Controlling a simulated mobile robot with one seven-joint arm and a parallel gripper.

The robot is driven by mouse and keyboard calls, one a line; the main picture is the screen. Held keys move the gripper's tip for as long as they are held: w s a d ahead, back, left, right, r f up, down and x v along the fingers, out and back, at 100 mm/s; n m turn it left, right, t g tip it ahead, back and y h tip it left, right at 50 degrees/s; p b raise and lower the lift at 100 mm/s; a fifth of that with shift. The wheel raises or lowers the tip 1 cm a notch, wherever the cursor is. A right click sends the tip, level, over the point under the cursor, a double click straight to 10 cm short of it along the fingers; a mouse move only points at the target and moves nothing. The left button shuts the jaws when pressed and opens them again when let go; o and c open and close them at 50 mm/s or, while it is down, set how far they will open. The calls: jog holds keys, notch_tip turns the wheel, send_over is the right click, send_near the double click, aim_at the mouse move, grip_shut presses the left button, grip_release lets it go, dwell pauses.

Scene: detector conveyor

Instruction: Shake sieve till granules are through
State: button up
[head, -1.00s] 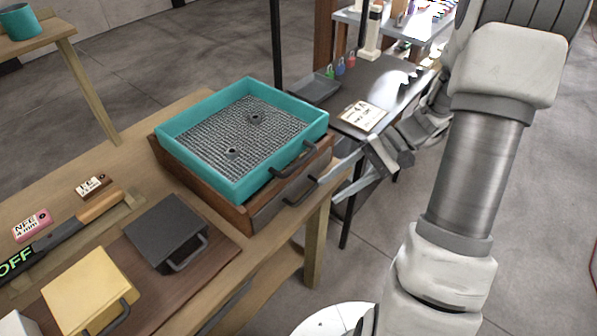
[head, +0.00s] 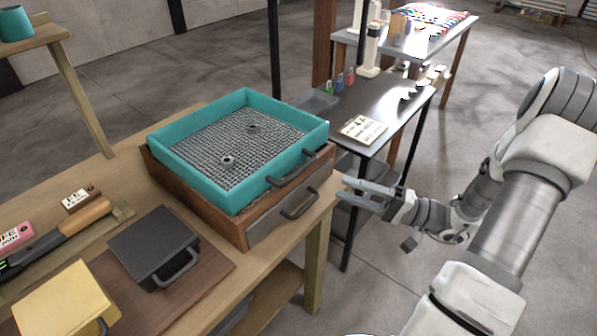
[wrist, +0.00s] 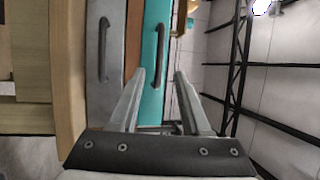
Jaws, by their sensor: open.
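The sieve (head: 181,180) is a square teal frame with a grey mesh floor and a dark front handle (head: 291,167). Two small dark round pieces lie on the mesh; I cannot make out granules. The sieve sits on a brown wooden box (head: 196,205) with a grey drawer front and its own handle (head: 300,204). My gripper (head: 345,190) is open and empty, just right of the box front and apart from both handles. In the wrist view, my gripper (wrist: 161,76) points towards the teal front, with the sieve handle (wrist: 158,54) beyond, between the fingers.
A black block with a handle (head: 153,245) and a yellow one (head: 66,300) stand on the wooden bench left of the box. A dark side table (head: 392,110) with a label card (head: 362,129) and small coloured padlocks stands behind my gripper. Floor at right is open.

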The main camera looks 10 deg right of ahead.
aim_at(298, 170)
jog(key=x, duration=1.2)
jog(key=shift+f, duration=0.1)
jog(key=shift+c, duration=0.2)
grip_shut()
dwell(0.8)
